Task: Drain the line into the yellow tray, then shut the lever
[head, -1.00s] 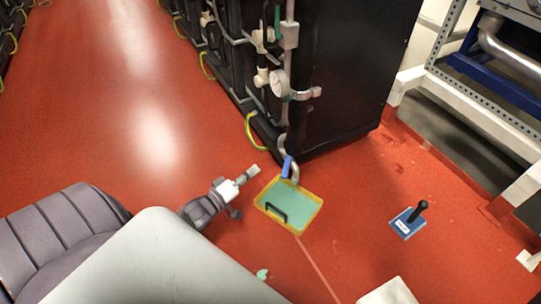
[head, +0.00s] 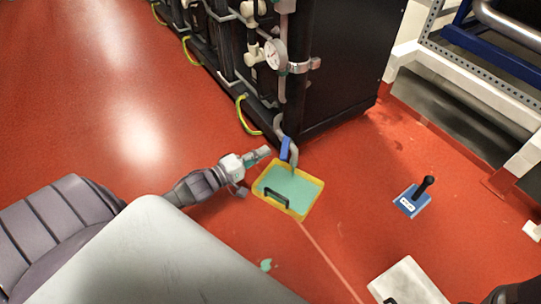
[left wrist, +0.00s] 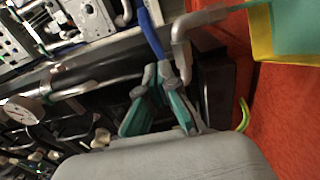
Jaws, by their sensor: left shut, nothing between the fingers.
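The yellow tray (head: 312,207) lies on the red floor at the cabinet corner with a flat green surface inside; its edge also shows in the left wrist view (left wrist: 260,38). A bent grey drain pipe (head: 279,124) comes down above its far edge. The blue lever (head: 285,148) sits on this pipe and shows in the left wrist view (left wrist: 150,30). My left gripper (head: 266,152) is shut and empty, just left of the lever. In the left wrist view its fingertips (left wrist: 166,68) are near the lever's lower end; I cannot tell whether they touch.
The black cabinet (head: 335,70) with pipes and a gauge (head: 275,54) rises behind the tray. A blue block with a black handle (head: 413,199) stands on the floor to the right. A white frame (head: 455,85) is at the far right. Floor at the left is open.

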